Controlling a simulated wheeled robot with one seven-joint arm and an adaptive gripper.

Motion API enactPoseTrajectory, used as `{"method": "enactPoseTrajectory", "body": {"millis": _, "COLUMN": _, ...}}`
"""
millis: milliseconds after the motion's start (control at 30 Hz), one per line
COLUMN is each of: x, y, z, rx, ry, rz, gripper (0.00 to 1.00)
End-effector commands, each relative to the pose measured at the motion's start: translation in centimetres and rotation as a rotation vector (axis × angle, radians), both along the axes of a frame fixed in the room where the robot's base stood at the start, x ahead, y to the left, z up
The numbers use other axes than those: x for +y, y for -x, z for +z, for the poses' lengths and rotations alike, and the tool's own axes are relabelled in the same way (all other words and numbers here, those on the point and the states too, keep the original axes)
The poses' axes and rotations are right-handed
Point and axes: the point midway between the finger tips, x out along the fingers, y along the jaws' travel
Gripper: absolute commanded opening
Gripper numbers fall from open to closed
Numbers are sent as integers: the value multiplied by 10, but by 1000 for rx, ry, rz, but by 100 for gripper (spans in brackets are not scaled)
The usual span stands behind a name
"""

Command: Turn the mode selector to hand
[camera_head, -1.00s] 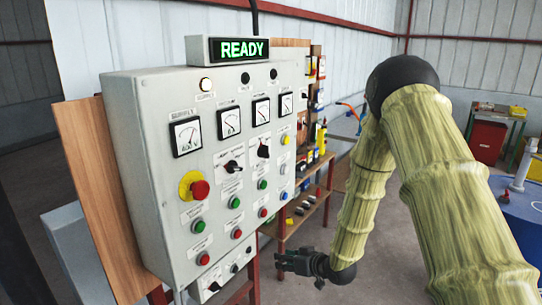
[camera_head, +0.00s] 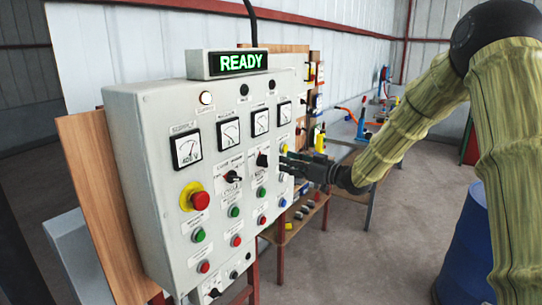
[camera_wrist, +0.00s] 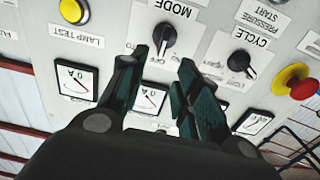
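The mode selector is a black rotary knob on the grey panel. In the wrist view the mode selector (camera_wrist: 164,40) appears upside down beside its MODE label, straight ahead of the fingertips. In the head view the mode selector (camera_head: 262,159) is in the right-hand part of the panel. My gripper (camera_head: 284,166) is just right of it there. In the wrist view my gripper (camera_wrist: 165,60) has its two dark green fingers apart, with nothing between them. The fingers seem short of the knob. The position labels around the knob are partly hidden by the fingers.
The CYCLE selector (camera_wrist: 240,63) is close to the mode selector. A yellow lamp test button (camera_wrist: 74,11) and a red emergency stop (camera_head: 199,200) are on the same panel (camera_head: 140,130). The READY display (camera_head: 240,63) is lit. A shelf (camera_head: 312,215) stands behind the panel.

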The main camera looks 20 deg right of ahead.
Motion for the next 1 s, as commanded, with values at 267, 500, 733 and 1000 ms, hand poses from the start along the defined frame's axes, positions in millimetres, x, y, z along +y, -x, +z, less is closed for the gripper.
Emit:
{"method": "enactPoseTrajectory", "body": {"millis": 267, "x": 26, "y": -33, "z": 2, "rx": 2, "ry": 1, "rz": 1, "gripper": 32}}
{"method": "enactPoseTrajectory", "body": {"millis": 500, "x": 42, "y": -53, "z": 1, "rx": 1, "ry": 1, "rz": 0, "gripper": 32}}
{"method": "enactPoseTrajectory", "body": {"millis": 733, "x": 47, "y": -60, "z": 0, "rx": 1, "ry": 0, "rz": -1, "gripper": 32}}
{"method": "enactPoseTrajectory", "body": {"millis": 1000, "x": 47, "y": -60, "z": 0, "rx": 1, "ry": 0, "rz": -1, "gripper": 25}}
